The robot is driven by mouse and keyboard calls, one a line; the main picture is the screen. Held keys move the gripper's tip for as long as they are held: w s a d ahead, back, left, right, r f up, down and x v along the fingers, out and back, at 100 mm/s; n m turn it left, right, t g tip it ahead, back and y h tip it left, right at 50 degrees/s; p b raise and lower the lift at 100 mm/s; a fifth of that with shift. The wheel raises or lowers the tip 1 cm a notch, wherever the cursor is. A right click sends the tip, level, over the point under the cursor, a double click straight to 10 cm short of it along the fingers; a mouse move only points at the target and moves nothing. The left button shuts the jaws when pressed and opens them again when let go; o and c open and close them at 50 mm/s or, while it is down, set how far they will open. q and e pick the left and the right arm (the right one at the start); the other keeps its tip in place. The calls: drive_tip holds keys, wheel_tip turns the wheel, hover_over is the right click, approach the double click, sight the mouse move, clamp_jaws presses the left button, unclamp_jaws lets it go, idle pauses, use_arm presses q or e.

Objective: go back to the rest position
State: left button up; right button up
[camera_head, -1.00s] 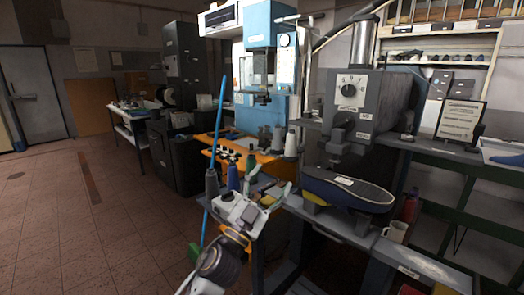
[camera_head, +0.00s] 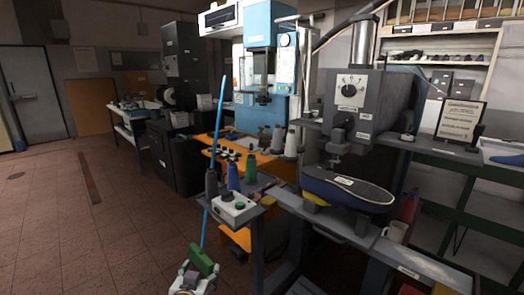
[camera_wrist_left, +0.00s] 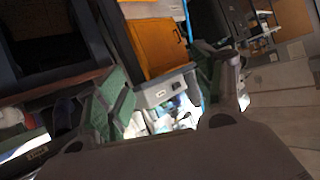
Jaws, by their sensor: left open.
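My left gripper (camera_head: 195,272) is at the bottom edge of the head view, low in front of the machines. My right gripper is not in view. A dark shoe last (camera_head: 347,190) with a flat grey sole lies under the grey press (camera_head: 355,95), apart from my left gripper.
A side table (camera_head: 262,205) carries the control box and thread cones. A blue pole (camera_head: 213,150) stands close behind my left gripper. Tiled floor (camera_head: 90,240) on the left is clear.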

use_arm(q)
drive_tip(key=s+a+f+g, duration=0.2)
drive_tip(key=s+f+g, duration=0.4)
drive_tip(key=s, duration=0.5)
drive_tip(key=s+a+f+g, duration=0.2)
drive_tip(key=s+f+g, duration=0.1)
drive_tip(key=s+f, duration=0.6)
wheel_tip(320, 180, down, 22)
drive_tip(key=s+a+f, duration=0.1)
drive_tip(key=s+f, duration=0.2)
drive_tip(key=f, duration=0.3)
drive_tip(key=s+a+f+g, duration=0.1)
drive_tip(key=s+f, duration=0.2)
drive_tip(key=f, duration=0.4)
drive_tip(key=s+a+f, duration=0.1)
drive_tip(key=s+f, duration=0.1)
drive_tip(key=f, duration=0.4)
drive_tip(key=s+a+r+m+g+p, duration=0.1)
drive_tip(key=s+r+p, duration=1.3)
drive_tip(key=p, duration=1.1)
drive_tip(key=s, duration=0.4)
drive_tip(key=shift+a+r+g, duration=0.15)
drive_tip(key=shift+r+g, duration=0.25)
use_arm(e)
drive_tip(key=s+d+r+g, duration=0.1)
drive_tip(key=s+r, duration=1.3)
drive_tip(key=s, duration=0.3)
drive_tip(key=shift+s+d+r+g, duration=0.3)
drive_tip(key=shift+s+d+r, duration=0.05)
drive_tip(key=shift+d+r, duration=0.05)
